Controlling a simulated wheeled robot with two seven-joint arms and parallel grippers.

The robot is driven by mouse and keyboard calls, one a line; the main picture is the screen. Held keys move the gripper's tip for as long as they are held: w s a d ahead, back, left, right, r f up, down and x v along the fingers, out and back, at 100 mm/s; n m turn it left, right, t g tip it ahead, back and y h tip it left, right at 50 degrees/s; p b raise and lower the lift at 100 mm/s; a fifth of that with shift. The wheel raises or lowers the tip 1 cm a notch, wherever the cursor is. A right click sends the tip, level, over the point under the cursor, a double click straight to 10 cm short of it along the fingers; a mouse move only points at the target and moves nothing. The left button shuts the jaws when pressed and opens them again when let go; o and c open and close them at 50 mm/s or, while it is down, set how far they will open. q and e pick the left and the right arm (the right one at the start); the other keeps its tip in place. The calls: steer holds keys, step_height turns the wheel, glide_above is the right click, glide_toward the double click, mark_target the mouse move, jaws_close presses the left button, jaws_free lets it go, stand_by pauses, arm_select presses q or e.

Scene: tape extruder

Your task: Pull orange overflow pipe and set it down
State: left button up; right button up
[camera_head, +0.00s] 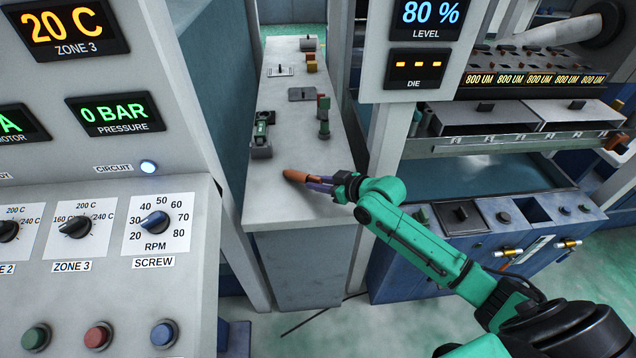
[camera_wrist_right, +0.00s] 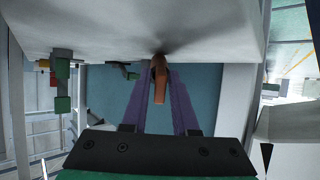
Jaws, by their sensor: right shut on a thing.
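The orange overflow pipe (camera_head: 298,176) is a short orange-brown piece over the near part of the pale grey bench top. My right gripper (camera_head: 318,184), with purple fingers, reaches in from the right and is shut on it. In the right wrist view the pipe (camera_wrist_right: 160,88) sits between the purple fingers (camera_wrist_right: 160,76), with its far end close to the pale surface and a dark shadow there. I cannot tell whether the pipe touches the bench. My left gripper is not in view.
The bench top (camera_head: 285,208) is clear around the pipe. A small green-and-grey fitting (camera_head: 262,135) and a red-and-green fitting (camera_head: 323,115) stand farther back. White machine posts (camera_head: 388,150) rise beside the bench, near my right arm. A control panel (camera_head: 100,240) fills the left.

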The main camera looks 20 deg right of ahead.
steer(key=shift+s+d+f+b, duration=0.2)
steer(key=shift+f+b, duration=0.25)
steer(key=shift+f, duration=0.35)
steer(key=shift+s+d+f+b, duration=0.1)
steer(key=shift+s+f+b, duration=0.1)
steer(key=shift+f+b, duration=0.4)
steer(key=shift+f, duration=0.3)
steer(key=o, duration=0.6)
steer(key=shift+o, duration=0.2)
steer(key=shift+s, duration=0.15)
steer(key=p+v, duration=0.2)
steer(key=v, duration=1.2)
steer(key=shift+d+r+p, duration=0.2)
steer(key=shift+d+p, duration=0.05)
steer(key=shift+p, duration=0.15)
